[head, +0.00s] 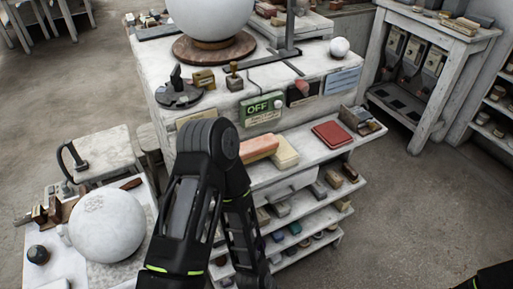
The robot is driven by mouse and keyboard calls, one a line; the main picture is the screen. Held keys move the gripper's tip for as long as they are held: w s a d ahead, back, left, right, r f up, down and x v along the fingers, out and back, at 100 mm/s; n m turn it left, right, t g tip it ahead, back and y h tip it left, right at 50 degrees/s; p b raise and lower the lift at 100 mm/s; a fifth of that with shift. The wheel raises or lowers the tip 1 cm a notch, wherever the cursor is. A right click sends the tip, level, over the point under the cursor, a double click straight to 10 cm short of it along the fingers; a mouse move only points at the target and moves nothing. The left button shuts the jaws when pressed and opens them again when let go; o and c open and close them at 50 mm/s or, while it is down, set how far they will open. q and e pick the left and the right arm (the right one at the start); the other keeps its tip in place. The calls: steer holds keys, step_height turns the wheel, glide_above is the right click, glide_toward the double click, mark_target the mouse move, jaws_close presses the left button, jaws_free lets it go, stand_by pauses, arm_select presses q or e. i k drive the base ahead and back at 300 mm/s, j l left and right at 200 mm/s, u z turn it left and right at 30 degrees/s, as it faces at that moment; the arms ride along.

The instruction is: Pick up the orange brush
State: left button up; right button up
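A salmon-orange block (259,148), which looks like the orange brush, lies on the pull-out shelf at the front of the white workbench (345,68). It touches or nearly touches a cream block (284,153) on its right. Its left end is close to my black arm in the picture, and bristles cannot be made out. That arm stands bent in front of the bench, and its gripper is out of view. Only a dark bit of my other arm shows at the bottom right corner, with no gripper visible.
A red book-like pad (333,133) and a grey box (358,120) lie further right on the shelf. Lower shelves hold several small blocks. A large plaster sphere (107,227) stands on the left table. Floor at right (410,220) is clear.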

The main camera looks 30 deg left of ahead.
mark_target(252, 150)
steer(key=k+j, duration=0.2)
steer(key=j, duration=0.15)
steer(key=k+j, duration=0.15)
steer(key=j, duration=0.15)
steer(key=k+j+u, duration=0.1)
steer(key=j, duration=0.25)
steer(key=k, duration=0.1)
